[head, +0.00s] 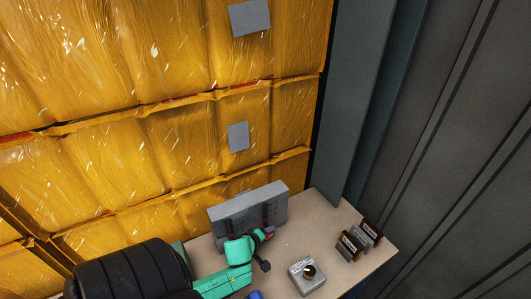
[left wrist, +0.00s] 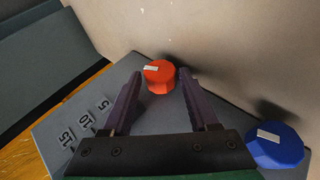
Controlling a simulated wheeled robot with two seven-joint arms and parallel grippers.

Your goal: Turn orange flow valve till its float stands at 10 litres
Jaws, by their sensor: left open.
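The orange flow valve (left wrist: 158,79) shows in the left wrist view as a red-orange faceted knob with a pale mark on top. My left gripper (left wrist: 160,73) is open, with one finger on each side of the knob; I cannot tell whether either touches it. A grey panel (left wrist: 62,112) at left carries the marks 5, 10 and 15. I cannot make out a float beside the marks. In the head view my left arm reaches over the table near the upright grey block; the knob is not clear there. My right gripper is not in view.
A blue faceted knob (left wrist: 275,148) sits at right in the left wrist view. On the table (head: 322,218), a grey box with a dark round top (head: 307,276) and two small dark-and-grey pieces (head: 349,246) stand right of my arm. Yellow wrapped stacks (head: 150,150) rise behind.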

